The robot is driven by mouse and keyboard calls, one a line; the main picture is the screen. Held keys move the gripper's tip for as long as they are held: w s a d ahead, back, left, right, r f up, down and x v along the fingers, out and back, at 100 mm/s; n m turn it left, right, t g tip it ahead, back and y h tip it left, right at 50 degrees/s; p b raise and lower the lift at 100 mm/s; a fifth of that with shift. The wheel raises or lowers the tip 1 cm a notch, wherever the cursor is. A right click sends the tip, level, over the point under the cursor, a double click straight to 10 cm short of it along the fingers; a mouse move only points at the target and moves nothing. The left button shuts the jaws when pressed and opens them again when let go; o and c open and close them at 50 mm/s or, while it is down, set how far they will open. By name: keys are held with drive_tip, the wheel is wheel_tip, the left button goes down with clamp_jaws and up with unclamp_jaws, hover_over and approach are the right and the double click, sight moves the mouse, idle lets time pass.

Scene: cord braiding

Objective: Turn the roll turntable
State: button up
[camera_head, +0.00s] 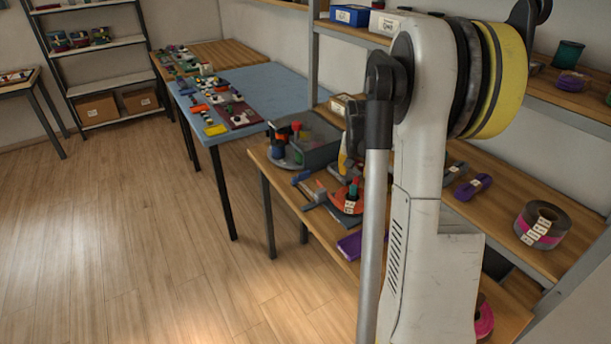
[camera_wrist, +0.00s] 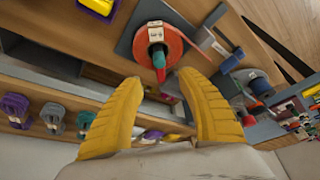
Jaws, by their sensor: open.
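A round grey turntable (camera_head: 284,161) with red, green and dark rolls on it stands on the wooden bench in the head view, beside a dark grey bin. A grey round base with rolls, which looks like the same turntable (camera_wrist: 252,84), shows at right in the wrist view. An orange roll (camera_head: 347,202) with a white label sits nearer on a dark plate; it also shows at the top of the wrist view (camera_wrist: 158,42). My gripper (camera_wrist: 162,76) has its two yellow fingers spread, with nothing seen between them. It appears apart from the turntable. My arm hides the gripper in the head view.
The grey bin (camera_head: 318,146) stands directly behind the turntable. A blue-topped table (camera_head: 262,84) with several small parts lies beyond. Shelves with cord bundles (camera_head: 474,187) and a large grey-pink roll (camera_head: 543,225) are at right. The wooden floor (camera_head: 130,230) at left is clear.

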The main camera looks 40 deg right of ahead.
sight(354, 186)
drive_tip(key=b+x, duration=0.4)
drive_tip(key=x, duration=0.7)
drive_tip(key=shift+d+f, duration=0.15)
drive_tip(key=shift+f, duration=0.05)
clamp_jaws()
